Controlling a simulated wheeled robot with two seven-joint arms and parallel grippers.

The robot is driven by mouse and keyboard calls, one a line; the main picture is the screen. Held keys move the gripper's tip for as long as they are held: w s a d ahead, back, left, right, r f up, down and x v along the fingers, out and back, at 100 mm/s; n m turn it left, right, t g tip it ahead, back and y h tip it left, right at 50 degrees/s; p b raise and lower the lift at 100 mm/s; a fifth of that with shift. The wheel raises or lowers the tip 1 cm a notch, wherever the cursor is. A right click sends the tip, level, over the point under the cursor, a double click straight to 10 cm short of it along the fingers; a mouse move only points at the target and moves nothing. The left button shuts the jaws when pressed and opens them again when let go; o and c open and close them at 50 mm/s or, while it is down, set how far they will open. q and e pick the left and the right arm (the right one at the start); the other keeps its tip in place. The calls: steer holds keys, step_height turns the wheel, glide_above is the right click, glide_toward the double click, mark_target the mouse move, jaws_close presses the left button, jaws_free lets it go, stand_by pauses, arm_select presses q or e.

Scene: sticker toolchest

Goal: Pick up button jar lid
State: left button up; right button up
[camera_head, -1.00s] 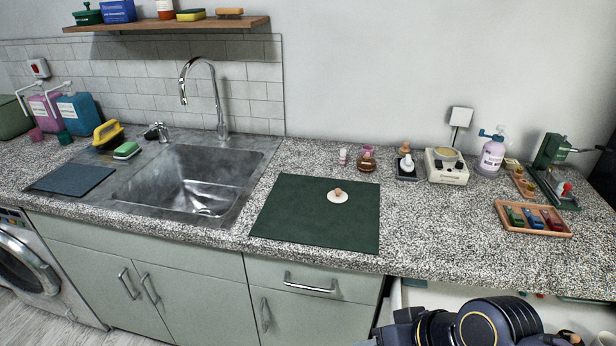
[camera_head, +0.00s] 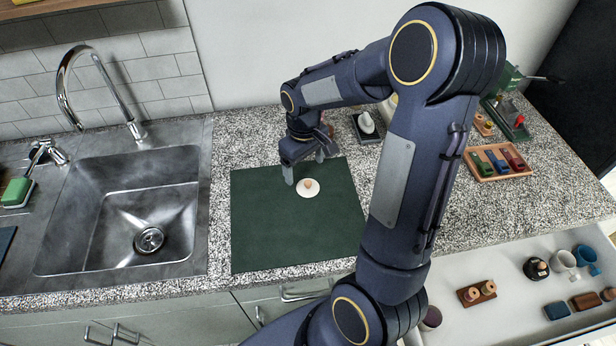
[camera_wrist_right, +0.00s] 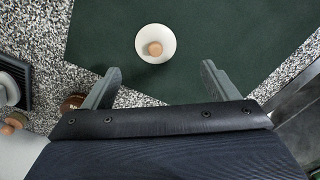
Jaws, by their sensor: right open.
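The button jar lid (camera_head: 307,188) is a white disc with a round tan wooden knob. It lies knob up on the dark green mat (camera_head: 265,240). In the right wrist view the lid (camera_wrist_right: 155,43) lies beyond the fingertips, near the middle of the gap between them. My right gripper (camera_head: 305,170) is open and empty beside the lid on its far side, over the back of the mat. In the right wrist view its two fingers (camera_wrist_right: 160,72) are spread apart. My left gripper is not in view.
A steel sink (camera_head: 140,195) with a faucet (camera_head: 95,95) is at the left. A brown jar (camera_wrist_right: 73,102) shows beside one finger. A wooden tray with coloured pieces (camera_head: 498,162) stands at the right. An open drawer (camera_head: 500,325) holds several small items.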

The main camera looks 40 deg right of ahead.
mark_target(307, 182)
steer(key=f, duration=0.2)
steer(key=f+p, duration=0.1)
steer(key=f, duration=0.2)
steer(key=shift+s+d+f, duration=0.1)
steer(key=shift+d+f, duration=0.25)
steer(key=shift+f, duration=0.05)
steer(key=shift+f+p, duration=0.3)
steer(key=shift+f, duration=0.15)
steer(key=c, duration=1.1)
steer(key=shift+o, duration=0.2)
steer(key=shift+r, duration=0.15)
